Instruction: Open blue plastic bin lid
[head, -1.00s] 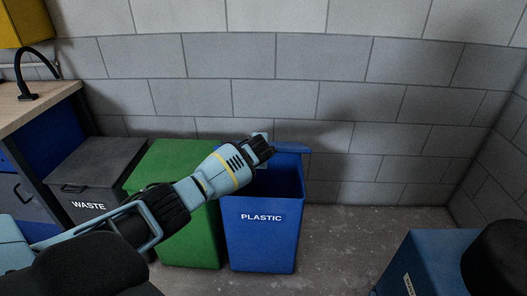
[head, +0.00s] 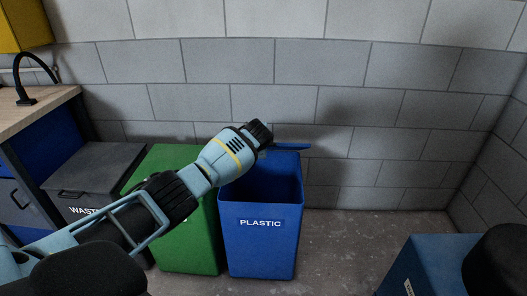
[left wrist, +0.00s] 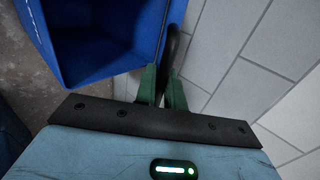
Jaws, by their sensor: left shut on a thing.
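The blue bin (head: 260,250) marked PLASTIC stands on the floor near the wall, its dark inside showing from above. In the left wrist view, the green fingers (left wrist: 163,88) are shut on a black curved handle (left wrist: 173,52) beside blue plastic (left wrist: 100,35). My right gripper is out of view.
A green bin (head: 190,255) stands directly left of the blue one, then a grey WASTE bin (head: 95,165) beside a worktop (head: 30,112). The block wall (head: 400,70) is close behind. A blue object with a white label (head: 425,260) is at lower right. Floor (head: 340,235) between is clear.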

